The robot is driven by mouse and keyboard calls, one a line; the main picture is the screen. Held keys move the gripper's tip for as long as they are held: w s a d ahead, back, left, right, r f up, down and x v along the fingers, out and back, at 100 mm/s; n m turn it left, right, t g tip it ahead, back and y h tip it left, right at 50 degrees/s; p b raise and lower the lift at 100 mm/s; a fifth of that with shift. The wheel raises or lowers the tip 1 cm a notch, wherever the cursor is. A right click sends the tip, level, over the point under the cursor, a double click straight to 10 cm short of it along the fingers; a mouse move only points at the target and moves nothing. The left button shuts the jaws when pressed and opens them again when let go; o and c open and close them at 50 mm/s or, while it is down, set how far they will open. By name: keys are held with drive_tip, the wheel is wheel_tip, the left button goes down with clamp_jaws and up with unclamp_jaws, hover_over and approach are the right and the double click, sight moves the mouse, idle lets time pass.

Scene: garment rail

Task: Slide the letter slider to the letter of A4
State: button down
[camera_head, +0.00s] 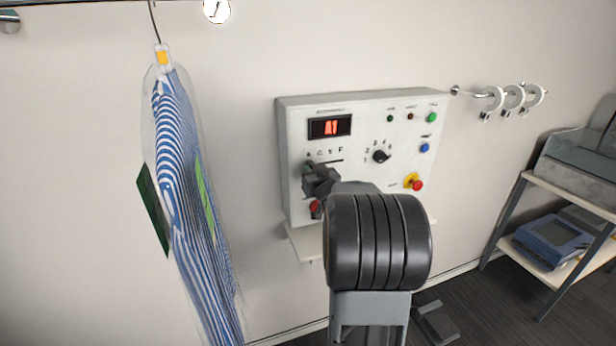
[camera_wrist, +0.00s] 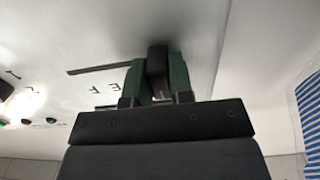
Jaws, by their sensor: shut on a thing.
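The control panel (camera_head: 365,190) is a white box on the wall with a red display (camera_head: 330,127) that appears to read A1. Its letter row, with A at the left and F at the right, sits above a dark slot (camera_head: 330,161). My gripper (camera_head: 310,168) is at the left, A end of this row and covers part of it. In the wrist view the dark slider knob (camera_wrist: 157,60) sits between the green fingers of my gripper (camera_wrist: 158,78), which is shut on it. The slot (camera_wrist: 98,69) and upside-down letters E and F show left of the fingers.
The number dial (camera_head: 381,156) is right of the slot, above a red stop button on yellow (camera_head: 414,182). A bagged striped garment (camera_head: 185,190) hangs at left. Hooks with white rings (camera_head: 513,97) and a shelf cart (camera_head: 560,215) stand right.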

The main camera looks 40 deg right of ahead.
drive_tip(key=shift+a, duration=0.1)
drive_tip(key=c, duration=1)
unclamp_jaws()
drive_tip(key=shift+w+a, duration=0.1)
drive_tip(key=b+v, duration=0.2)
drive_tip(key=v, duration=1.2)
drive_tip(key=shift+w, duration=0.1)
